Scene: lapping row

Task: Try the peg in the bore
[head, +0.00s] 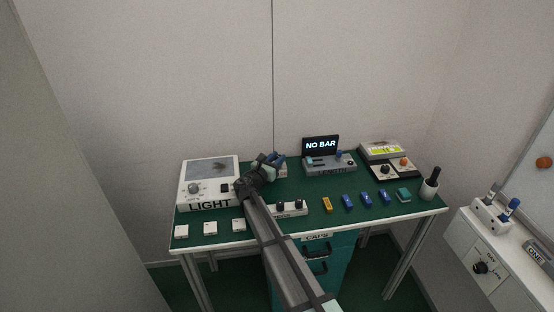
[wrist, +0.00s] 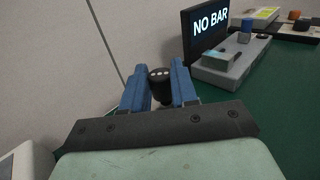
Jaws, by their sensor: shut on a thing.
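My gripper (wrist: 160,86) has two blue fingers shut on a black round peg handle (wrist: 159,84) with small white dots on its top. In the head view my gripper (head: 270,160) is over the back of the green bench, right of the light box. A pale block (head: 283,171) shows partly beside and behind it. The peg's lower end is hidden, so I cannot tell whether it is in a bore. A white rack (head: 291,209) with two black knobs stands near the front edge.
The "NO BAR" screen (head: 320,145) and its grey unit (head: 330,164) stand just right of my gripper. The light box (head: 209,181) stands left. Small yellow (head: 327,205) and blue (head: 347,202) blocks lie along the front.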

